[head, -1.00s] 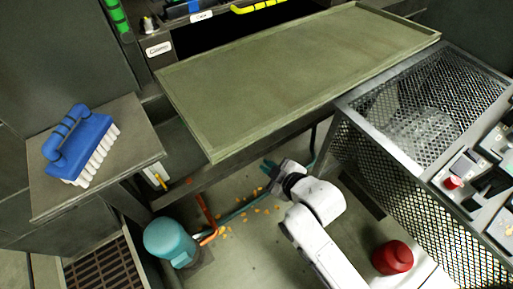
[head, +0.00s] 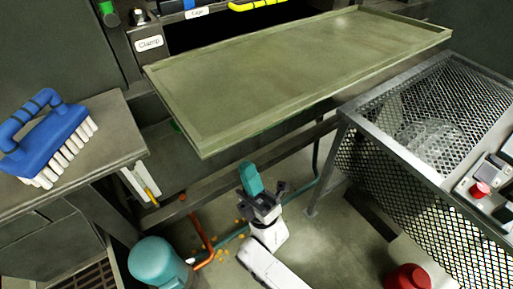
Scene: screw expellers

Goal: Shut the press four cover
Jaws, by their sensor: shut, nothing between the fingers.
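A wide olive-green panel with a raised rim (head: 300,75), which looks like the press cover, lies open and nearly flat in front of the dark press opening (head: 225,28). No number four is readable on it. My gripper (head: 251,179) is below the panel's near long edge, with its teal tip pointing up toward the panel. It is shut and holds nothing. A gap shows between the tip and the edge in the picture; their true distance is hard to tell. The panel's underside is mostly hidden.
A bench with a blue brush (head: 45,140) stands at left. A mesh cage (head: 425,125) with a control box and red button (head: 480,189) stands at right. A teal motor (head: 157,262), an orange pipe (head: 203,240) and a red object (head: 408,277) are low down.

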